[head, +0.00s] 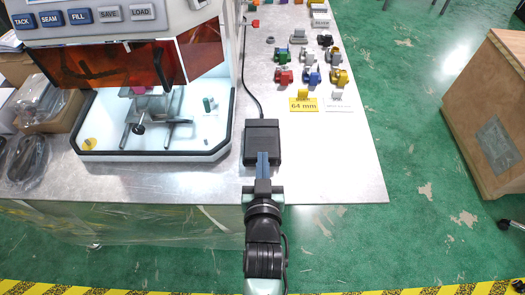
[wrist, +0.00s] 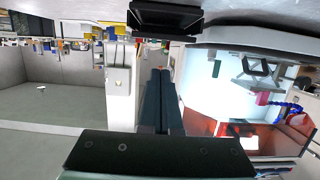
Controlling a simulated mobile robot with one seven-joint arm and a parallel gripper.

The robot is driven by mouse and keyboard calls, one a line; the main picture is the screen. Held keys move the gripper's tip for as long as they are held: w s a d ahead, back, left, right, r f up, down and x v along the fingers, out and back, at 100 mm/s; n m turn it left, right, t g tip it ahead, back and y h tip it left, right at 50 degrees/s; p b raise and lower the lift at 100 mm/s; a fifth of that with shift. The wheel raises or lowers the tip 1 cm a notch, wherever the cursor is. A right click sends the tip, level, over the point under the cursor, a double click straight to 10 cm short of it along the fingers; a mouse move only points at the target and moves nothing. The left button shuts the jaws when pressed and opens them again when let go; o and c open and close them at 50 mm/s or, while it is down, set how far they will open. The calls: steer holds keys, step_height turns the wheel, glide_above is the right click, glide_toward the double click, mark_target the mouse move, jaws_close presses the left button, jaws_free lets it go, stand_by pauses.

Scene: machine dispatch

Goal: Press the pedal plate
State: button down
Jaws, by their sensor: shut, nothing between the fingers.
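The black pedal (head: 262,133) sits on the metal table, right of the welding machine, with its cable running back from it. My gripper (head: 262,155) is shut and empty, its blue fingers pointing at the pedal's near part and overlapping it in the head view. In the wrist view, which looks upside down, the pedal (wrist: 165,17) shows dark at the top edge. The shut fingertips (wrist: 160,71) show apart from it there. The head view alone does not show whether they touch. The fingers hide part of the pedal's near edge.
The welding machine's white tray (head: 155,153) stands left of the pedal. Several small coloured fixtures (head: 311,76) and a yellow "64 mm" card (head: 303,105) stand to the right. The metal table (head: 345,170) is bare at front right. A wooden cabinet (head: 490,110) stands far right.

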steer(key=v, duration=0.5)
steer(key=shift+s, duration=0.3)
stand_by(0.4)
